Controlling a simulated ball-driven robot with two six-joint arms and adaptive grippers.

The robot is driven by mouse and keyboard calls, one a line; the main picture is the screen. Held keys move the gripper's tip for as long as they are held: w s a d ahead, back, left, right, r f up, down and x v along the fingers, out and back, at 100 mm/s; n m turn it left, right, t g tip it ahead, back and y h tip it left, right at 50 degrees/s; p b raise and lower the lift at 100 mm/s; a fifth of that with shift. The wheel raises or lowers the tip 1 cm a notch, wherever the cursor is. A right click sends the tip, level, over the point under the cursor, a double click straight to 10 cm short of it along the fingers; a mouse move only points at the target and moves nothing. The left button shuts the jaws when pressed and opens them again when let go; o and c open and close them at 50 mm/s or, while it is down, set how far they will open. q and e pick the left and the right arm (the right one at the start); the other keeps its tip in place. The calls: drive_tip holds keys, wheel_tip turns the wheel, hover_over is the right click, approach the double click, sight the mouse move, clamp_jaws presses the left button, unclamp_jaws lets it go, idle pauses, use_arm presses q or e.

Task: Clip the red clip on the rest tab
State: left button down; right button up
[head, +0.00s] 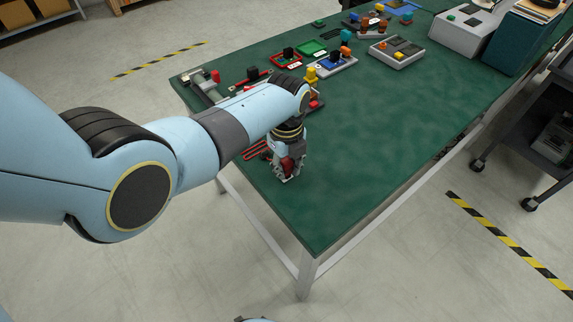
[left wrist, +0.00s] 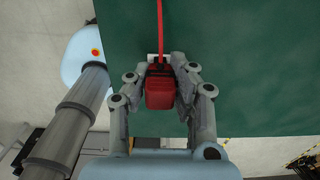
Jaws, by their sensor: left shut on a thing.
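My left gripper (head: 287,176) is low over the near left part of the green table, pointing down. In the left wrist view its two fingers (left wrist: 161,76) are shut on the red clip (left wrist: 159,94), one on each side. The red clip also shows as a small dark red patch in the head view (head: 287,163). A red strap or cord (left wrist: 160,22) runs from the clip away across the table. A small pale piece (left wrist: 153,57) shows just beyond the clip; I cannot tell if it is the rest tab or if they touch. My right gripper is not in view.
The green table (head: 370,140) is clear right of the gripper. Red looped cord (head: 256,149) lies left of it. Red and green trays (head: 313,48), a grey block tray (head: 397,53) and several small parts stand farther back. The table's near edge is close.

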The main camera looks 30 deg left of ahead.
use_arm(q)
drive_tip(key=shift+f, duration=0.25)
drive_tip(key=c, duration=1.1)
unclamp_jaws()
drive_tip(key=shift+r, duration=0.15)
wheel_tip(320, 180, up, 12)
drive_tip(key=shift+f, duration=0.1)
